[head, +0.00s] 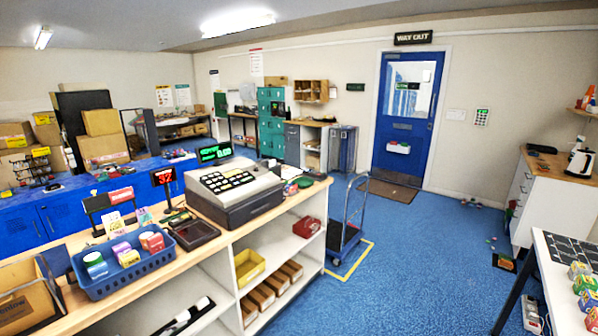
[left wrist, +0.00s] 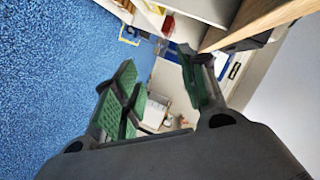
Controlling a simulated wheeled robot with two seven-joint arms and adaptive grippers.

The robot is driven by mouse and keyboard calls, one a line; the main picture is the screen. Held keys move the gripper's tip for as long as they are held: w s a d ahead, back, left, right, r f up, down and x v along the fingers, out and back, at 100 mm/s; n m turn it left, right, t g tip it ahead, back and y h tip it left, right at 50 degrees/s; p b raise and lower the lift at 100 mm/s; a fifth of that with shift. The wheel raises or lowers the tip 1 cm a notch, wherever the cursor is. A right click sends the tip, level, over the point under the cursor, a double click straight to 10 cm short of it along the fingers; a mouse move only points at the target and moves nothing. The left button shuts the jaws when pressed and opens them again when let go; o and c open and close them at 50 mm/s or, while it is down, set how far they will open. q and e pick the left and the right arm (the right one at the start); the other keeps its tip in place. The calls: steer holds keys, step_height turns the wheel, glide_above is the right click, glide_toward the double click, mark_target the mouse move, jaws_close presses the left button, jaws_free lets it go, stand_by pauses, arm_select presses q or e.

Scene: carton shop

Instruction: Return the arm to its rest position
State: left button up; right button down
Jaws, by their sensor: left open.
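My left gripper (left wrist: 158,68) shows in the left wrist view with its two green-padded fingers spread apart. Nothing is between the fingers. Blue floor lies to the left of it, and the pale shelves and wooden edge of a counter (left wrist: 262,22) are beyond and to the right. Neither arm nor gripper shows in the head view. My right gripper is in no view.
In the head view a wooden counter (head: 75,312) carries a cash register (head: 235,190) and a blue basket (head: 122,280) of small cartons. A trolley (head: 345,235) stands at its far end. A table (head: 560,270) stands at right. Blue floor (head: 430,265) between is mostly clear.

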arm_select(q)
steer(key=s+d+f+n+g+y, duration=0.2)
steer(key=s+f+n+g+y, duration=0.15)
steer(key=s+f, duration=0.95)
steer(key=s+d+f+n+g+y, duration=0.15)
steer(key=s+f+n, duration=0.35)
steer(key=s+f, duration=0.8)
steer(key=s+d+f+n+g, duration=0.1)
steer(key=s+d+f+g, duration=0.1)
steer(key=s, duration=0.8)
steer(key=s+d+f+n+g, duration=0.2)
steer(key=s+d+f, duration=0.3)
steer(key=s, duration=0.5)
steer(key=s+d+f+n+g, duration=0.1)
steer(key=s+d+f+g, duration=0.2)
steer(key=s+f, duration=0.4)
steer(key=s+d, duration=0.1)
steer(key=s, duration=0.2)
steer(key=shift+s+d+n+g, duration=0.15)
steer(key=shift+n+g, duration=0.15)
steer(key=shift+n, duration=0.05)
steer(key=shift+s+r, duration=0.1)
